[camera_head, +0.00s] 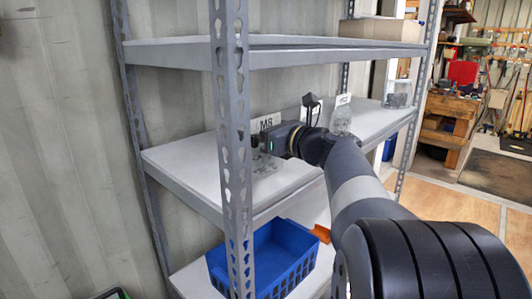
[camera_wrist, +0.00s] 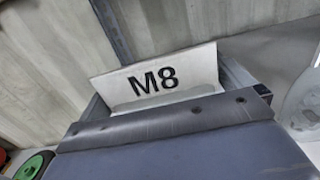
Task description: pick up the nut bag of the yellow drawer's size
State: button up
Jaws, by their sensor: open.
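A clear nut bag with a white "M8" card (camera_head: 267,123) stands on the middle shelf, with nuts showing low in the bag (camera_head: 265,165). My gripper (camera_head: 256,143) is at this bag, just below its card, and covers part of it. In the wrist view the M8 card (camera_wrist: 153,80) shows large and tilted beyond my dark gripper body. The jaws are open, but the fingertips are hidden there, so I cannot tell whether they touch the bag. Another nut bag (camera_head: 341,121) stands farther right, its label too small to read surely. No yellow drawer is in view.
A grey metal rack holds the middle shelf (camera_head: 185,160), with an upper shelf (camera_head: 180,52) above and a post (camera_head: 232,150) in front of my gripper. A blue crate (camera_head: 285,250) sits on the lower shelf. Another clear bag (camera_head: 397,98) is at the far right end.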

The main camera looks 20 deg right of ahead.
jog(key=shift+c, duration=0.2)
jog(key=c, duration=1.1)
jog(key=shift+r, duration=0.1)
jog(key=shift+c, duration=0.2)
